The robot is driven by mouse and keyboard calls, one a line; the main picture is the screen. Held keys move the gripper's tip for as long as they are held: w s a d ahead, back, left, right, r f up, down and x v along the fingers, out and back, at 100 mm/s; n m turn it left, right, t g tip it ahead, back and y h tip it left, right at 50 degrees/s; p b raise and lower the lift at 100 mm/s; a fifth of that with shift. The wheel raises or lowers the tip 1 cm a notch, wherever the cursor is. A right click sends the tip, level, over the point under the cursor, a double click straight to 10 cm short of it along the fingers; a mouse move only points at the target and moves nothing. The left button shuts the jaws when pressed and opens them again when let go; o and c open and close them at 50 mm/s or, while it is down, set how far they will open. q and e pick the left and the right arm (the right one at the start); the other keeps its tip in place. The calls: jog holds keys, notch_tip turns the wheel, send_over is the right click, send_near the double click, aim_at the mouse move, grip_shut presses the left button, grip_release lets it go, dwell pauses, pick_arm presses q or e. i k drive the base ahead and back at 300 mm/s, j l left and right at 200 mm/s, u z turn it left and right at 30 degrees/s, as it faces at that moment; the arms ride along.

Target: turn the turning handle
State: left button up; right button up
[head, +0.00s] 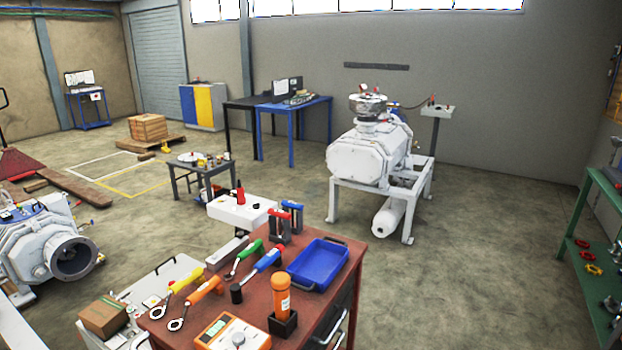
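A white screw vacuum pump (358,153) stands on a white frame (350,198) across the floor, right of centre. A metal fitting (368,104) with small gauges sits on top of it. A small white box on a post (437,111) with small coloured parts stands at its right. I cannot tell which part is the turning handle; it is too small or hidden. Red handwheels (582,243) and a yellow handwheel (593,269) lie on the green shelf at the right. Neither of my grippers shows in the head view.
A red tool table (334,304) stands close in front, with wrenches, screwdrivers, a blue tray (318,261) and an orange meter. A grey machine (38,247) is at the left. A green shelf rack (588,306) is at the right. Open floor (470,250) lies between table, pump and rack.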

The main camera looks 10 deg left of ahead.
aim_at(69, 255)
jog(key=i+l+z, duration=0.15)
jog(key=i+l, duration=0.2)
jog(key=i+l+z, duration=0.15)
jog(key=i, duration=0.3)
jog(key=i+l+z, duration=0.15)
jog(key=i+l, duration=0.2)
jog(key=i+l+z, duration=0.1)
jog(key=i, duration=1.2)
jog(key=i+l, duration=0.15)
jog(key=i, duration=0.7)
jog(key=i+j+u, duration=0.1)
jog(key=i+u, duration=0.85)
jog(key=i+l+u, duration=0.45)
jog(key=i+j+u, duration=0.3)
jog(key=i+u, duration=0.55)
jog(key=i, duration=0.2)
jog(key=i+u, duration=0.55)
jog(key=i, duration=0.8)
jog(key=i+l, duration=0.2)
jog(key=i, duration=0.7)
jog(key=i+j+u, duration=0.15)
jog(key=i+u, duration=0.2)
jog(key=i, duration=0.2)
jog(key=i+u, duration=0.4)
jog(key=i, duration=0.15)
jog(key=i+l+u, duration=0.2)
jog(key=i+u, duration=0.15)
jog(key=i, duration=0.25)
